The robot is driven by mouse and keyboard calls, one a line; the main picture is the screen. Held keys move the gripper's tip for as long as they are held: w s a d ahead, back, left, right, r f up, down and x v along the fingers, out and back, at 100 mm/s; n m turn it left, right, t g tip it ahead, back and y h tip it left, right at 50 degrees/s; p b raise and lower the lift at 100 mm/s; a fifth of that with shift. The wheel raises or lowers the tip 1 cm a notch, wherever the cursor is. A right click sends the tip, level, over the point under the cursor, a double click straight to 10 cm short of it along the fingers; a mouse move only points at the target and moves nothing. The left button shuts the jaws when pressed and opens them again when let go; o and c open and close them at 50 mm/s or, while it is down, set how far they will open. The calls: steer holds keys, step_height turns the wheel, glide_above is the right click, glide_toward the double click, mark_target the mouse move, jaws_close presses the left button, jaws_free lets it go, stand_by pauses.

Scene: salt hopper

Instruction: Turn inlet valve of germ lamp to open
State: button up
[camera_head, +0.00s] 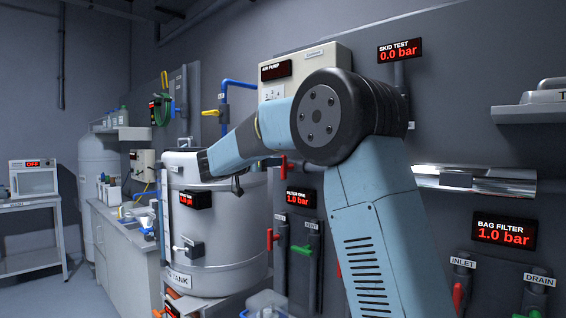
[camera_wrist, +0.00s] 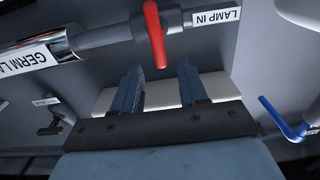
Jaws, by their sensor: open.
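In the wrist view, a red lever handle (camera_wrist: 155,35) sits on a grey pipe (camera_wrist: 188,20) at the top centre, beside a "LAMP IN" label (camera_wrist: 217,17). The lever lies crosswise to the pipe. A shiny lamp tube (camera_wrist: 55,46) with a partly cut-off "GERM L…" label joins the pipe on the left. My gripper (camera_wrist: 160,85) is open and empty, its two blue fingers apart, just below the lever in the picture. The lever's lower end appears above the gap, with no visible contact.
In the wrist view, a blue lever (camera_wrist: 285,118) is at the right and a dark valve (camera_wrist: 55,122) at the left. In the head view, a steel tank (camera_head: 215,230), a bag filter display (camera_head: 503,233) and a chrome cylinder (camera_head: 475,180) surround my arm.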

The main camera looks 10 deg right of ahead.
mark_target(284, 161)
steer(key=x, duration=0.6)
steer(key=shift+w+d, duration=0.2)
steer(key=shift+d, duration=0.15)
jaws_close()
